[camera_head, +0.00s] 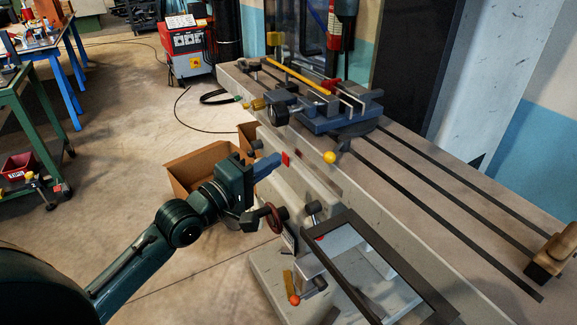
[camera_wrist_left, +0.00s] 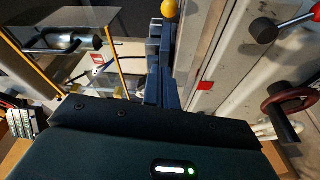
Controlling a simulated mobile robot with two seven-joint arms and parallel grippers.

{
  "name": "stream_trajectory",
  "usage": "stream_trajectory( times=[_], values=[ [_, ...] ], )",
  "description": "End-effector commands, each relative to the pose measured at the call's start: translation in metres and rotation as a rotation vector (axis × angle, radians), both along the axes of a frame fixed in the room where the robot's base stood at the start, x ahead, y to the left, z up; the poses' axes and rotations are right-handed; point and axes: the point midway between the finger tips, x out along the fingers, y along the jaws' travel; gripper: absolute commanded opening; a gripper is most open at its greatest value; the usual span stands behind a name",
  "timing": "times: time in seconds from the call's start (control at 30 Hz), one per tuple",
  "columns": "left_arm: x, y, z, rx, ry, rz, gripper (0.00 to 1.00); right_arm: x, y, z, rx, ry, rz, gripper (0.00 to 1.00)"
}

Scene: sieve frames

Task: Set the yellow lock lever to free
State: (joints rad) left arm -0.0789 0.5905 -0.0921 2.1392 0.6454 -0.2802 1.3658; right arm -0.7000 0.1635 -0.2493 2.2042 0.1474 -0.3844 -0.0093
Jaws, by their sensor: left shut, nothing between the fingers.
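A yellow ball knob (camera_head: 330,157) sits at the front edge of the machine table; its arm is not clearly visible. In the left wrist view the yellow knob (camera_wrist_left: 170,8) shows at the top edge, just past my fingertips. A short yellow lever (camera_head: 288,281) with an orange-red ball end stands low on the machine front. I cannot tell which one is the lock lever or read its setting. My left gripper (camera_head: 275,162) is shut and empty, left of the yellow knob and apart from it in the head view. Its blue fingers (camera_wrist_left: 163,65) point towards the knob. My right gripper is not in view.
A red handwheel (camera_head: 270,218) is just below my left gripper. A framed clear guard (camera_head: 375,270) stands at the front right. A blue vise (camera_head: 335,115) sits on the slotted table (camera_head: 440,205). A cardboard box (camera_head: 190,172) stands on the floor behind my wrist.

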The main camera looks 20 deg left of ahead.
Motion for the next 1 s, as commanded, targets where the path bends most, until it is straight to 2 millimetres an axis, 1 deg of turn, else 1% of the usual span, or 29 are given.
stream_trajectory(
  times=[0.13, 0.27, 0.5, 0.7, 0.73, 0.8, 1.0],
  values=[
    [0.006, -0.002, 0.003, -0.002, -0.002, 0.001, 0.00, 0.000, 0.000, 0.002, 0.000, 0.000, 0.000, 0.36],
    [0.021, -0.008, 0.004, -0.001, -0.004, 0.001, 0.00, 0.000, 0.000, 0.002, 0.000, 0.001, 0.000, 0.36],
    [0.062, -0.026, 0.007, 0.000, -0.004, 0.002, 0.00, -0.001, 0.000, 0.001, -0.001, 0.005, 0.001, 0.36],
    [0.093, -0.039, 0.009, 0.001, -0.003, 0.002, 0.00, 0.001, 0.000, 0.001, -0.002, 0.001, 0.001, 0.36],
    [0.094, -0.042, 0.009, 0.001, -0.001, 0.000, 0.00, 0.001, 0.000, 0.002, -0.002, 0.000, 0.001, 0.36],
    [0.083, -0.050, 0.005, -0.001, 0.001, -0.001, 0.00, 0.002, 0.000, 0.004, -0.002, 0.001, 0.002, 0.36],
    [0.069, -0.064, 0.002, 0.001, -0.001, 0.000, 0.00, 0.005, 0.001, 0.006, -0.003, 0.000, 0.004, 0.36]
  ],
)
